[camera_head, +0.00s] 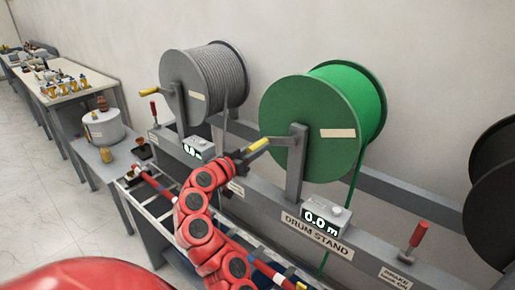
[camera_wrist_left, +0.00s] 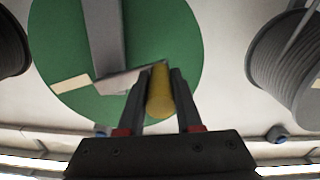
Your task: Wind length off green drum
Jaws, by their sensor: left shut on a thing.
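The green drum (camera_head: 312,128) hangs on the grey drum stand (camera_head: 345,222), with a green line running down from its right side. Its crank has a yellow handle (camera_head: 259,145) pointing left. A counter box (camera_head: 325,219) below the drum reads 0.0 m. My left gripper (camera_head: 243,155) is at the crank handle. In the left wrist view the yellow handle (camera_wrist_left: 159,92) sits between the two dark fingers, which are shut on it, with the green drum (camera_wrist_left: 62,45) behind. My right gripper is not in view.
A grey drum (camera_head: 208,83) with its own crank and counter (camera_head: 197,147) stands left. A black drum (camera_head: 495,195) is at the right edge. Red-handled levers (camera_head: 417,236) rise from the stand. A side table (camera_head: 70,90) holds small items.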

